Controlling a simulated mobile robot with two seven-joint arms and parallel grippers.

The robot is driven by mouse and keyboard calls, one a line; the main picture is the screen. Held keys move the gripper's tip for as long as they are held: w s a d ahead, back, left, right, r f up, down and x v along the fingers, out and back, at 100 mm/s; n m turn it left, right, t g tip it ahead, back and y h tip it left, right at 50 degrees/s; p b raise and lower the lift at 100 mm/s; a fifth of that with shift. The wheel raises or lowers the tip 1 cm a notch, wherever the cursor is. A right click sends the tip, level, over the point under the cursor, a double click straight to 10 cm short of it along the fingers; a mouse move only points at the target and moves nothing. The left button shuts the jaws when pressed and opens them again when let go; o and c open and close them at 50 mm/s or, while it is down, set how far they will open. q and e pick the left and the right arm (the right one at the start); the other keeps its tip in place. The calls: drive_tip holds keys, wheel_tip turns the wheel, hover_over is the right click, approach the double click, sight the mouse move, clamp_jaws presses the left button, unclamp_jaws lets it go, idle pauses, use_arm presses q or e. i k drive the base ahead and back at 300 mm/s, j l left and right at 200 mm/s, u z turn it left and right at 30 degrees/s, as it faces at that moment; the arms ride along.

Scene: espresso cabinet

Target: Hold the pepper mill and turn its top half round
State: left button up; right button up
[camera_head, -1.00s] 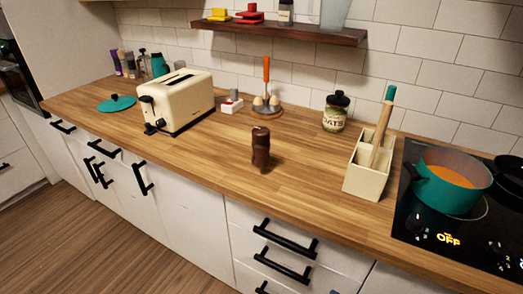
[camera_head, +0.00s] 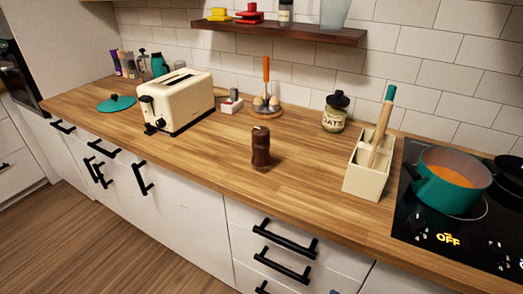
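The dark brown pepper mill (camera_head: 261,148) stands upright on the wooden worktop (camera_head: 215,158), near the middle of the view. Nothing touches it and there is clear wood around it. Its top half looks slightly narrower at the waist, with a small light spot at the top. Neither of my grippers shows in the head view.
A cream toaster (camera_head: 180,103) stands to the left of the mill. A cream utensil holder (camera_head: 364,180) with a rolling pin stands to the right, beside the hob with a teal pot (camera_head: 450,190). An oats jar (camera_head: 334,118) and an egg stand are behind. The worktop's front edge is clear.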

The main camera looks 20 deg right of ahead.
sight(260, 135)
drive_tip(key=i+j+z, duration=0.15)
drive_tip(key=z, duration=1.55)
drive_tip(key=j, duration=0.85)
